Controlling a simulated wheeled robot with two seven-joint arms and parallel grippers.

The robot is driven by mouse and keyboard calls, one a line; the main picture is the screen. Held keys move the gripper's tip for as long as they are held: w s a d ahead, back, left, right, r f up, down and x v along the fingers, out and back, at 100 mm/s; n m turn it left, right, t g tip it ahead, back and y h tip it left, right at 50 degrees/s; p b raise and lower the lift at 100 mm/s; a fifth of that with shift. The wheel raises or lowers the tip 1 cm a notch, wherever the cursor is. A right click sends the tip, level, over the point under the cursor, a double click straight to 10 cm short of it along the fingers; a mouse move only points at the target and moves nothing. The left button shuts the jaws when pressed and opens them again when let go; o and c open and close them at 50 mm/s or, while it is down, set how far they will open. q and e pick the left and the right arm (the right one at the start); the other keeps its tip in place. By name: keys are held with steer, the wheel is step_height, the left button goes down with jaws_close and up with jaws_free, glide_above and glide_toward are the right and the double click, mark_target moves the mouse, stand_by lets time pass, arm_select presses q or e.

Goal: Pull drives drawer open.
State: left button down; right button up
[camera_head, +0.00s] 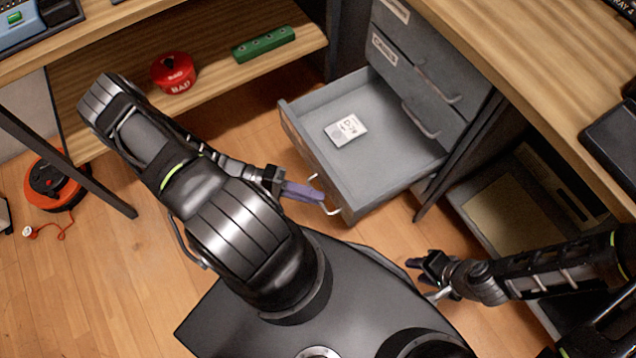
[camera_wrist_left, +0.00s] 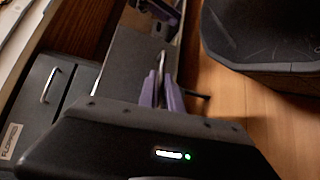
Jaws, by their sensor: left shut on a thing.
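A grey drawer (camera_head: 395,165) is pulled out of the cabinet under the desk. A small white labelled item (camera_head: 346,130) lies inside it. The writing on the drawer's own front is not readable from here. My left gripper (camera_head: 304,192) is at the drawer front, shut on its metal handle (camera_head: 329,208). In the left wrist view the purple fingers (camera_wrist_left: 161,92) stand on either side of the handle (camera_wrist_left: 162,65). My right gripper (camera_head: 420,265) is low at the right, beside a lower open drawer (camera_head: 480,238); its finger gap is unclear.
Shut drawers (camera_head: 418,85) with handles are above the open one. A shelf (camera_head: 225,65) holds a red round tin (camera_head: 173,73) and a green block (camera_head: 263,45).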

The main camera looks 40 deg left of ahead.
arm_select(q)
steer(key=c, duration=1.5)
jaws_free()
steer(key=v, duration=0.8)
